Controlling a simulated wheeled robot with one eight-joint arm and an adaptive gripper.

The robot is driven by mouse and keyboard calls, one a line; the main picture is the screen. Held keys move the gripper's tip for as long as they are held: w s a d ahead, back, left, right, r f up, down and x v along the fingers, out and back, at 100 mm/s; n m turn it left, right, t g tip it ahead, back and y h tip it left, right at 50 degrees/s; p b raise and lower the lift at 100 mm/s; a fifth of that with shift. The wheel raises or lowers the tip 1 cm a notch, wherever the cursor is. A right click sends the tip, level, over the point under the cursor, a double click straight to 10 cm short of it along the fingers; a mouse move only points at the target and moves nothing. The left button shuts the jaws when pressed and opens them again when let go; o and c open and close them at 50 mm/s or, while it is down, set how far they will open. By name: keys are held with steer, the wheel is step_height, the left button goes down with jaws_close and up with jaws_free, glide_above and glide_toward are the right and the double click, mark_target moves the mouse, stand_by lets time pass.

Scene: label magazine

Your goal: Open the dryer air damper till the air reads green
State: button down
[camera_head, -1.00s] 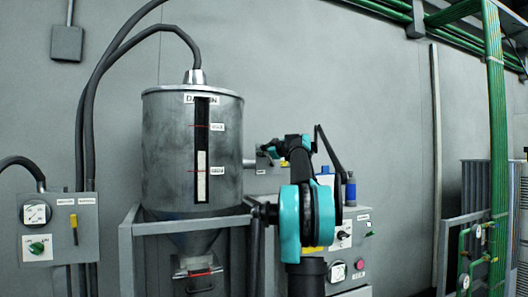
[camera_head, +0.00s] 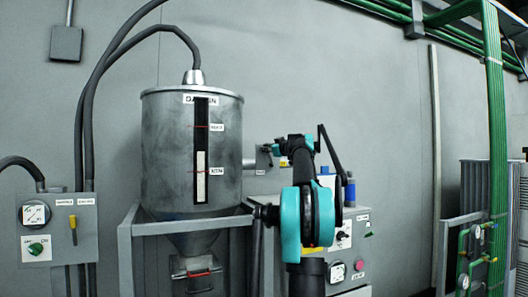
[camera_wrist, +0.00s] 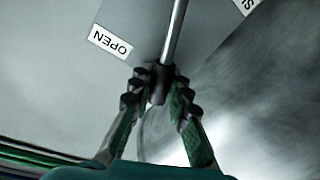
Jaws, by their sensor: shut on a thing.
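My gripper (camera_wrist: 158,85) is shut on the dark knob (camera_wrist: 161,92) at the end of a thin metal lever (camera_wrist: 174,35), which runs up out of the wrist view. A white OPEN label (camera_wrist: 110,41) lies left of the lever, and part of another label (camera_wrist: 246,5) shows at the top right. In the head view my gripper (camera_head: 266,151) is at the pipe (camera_head: 249,163) right of the metal hopper (camera_head: 168,150). The lever is too small to tell there. A dial (camera_head: 337,272) on the lower cabinet is partly behind my arm; its reading is too small to tell.
A grey panel (camera_head: 60,248) with a dial and a green knob stands at the left. A metal frame (camera_head: 190,225) surrounds the hopper's lower part. Green pipes (camera_head: 497,120) stand at the far right. The cabinet (camera_head: 352,258) is close behind my arm.

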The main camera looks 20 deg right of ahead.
steer(key=shift+d+r+m, duration=0.15)
steer(key=shift+d+m, duration=0.3)
steer(key=shift+m, duration=0.25)
steer(key=c, duration=1.4)
jaws_free()
steer(key=shift+s, duration=0.1)
steer(key=s, duration=0.4)
steer(key=s+d, duration=0.1)
steer(key=s, duration=0.2)
steer(key=s+d, duration=0.1)
steer(key=s, duration=0.3)
steer(key=shift+s+f, duration=0.3)
steer(key=shift+s, duration=0.05)
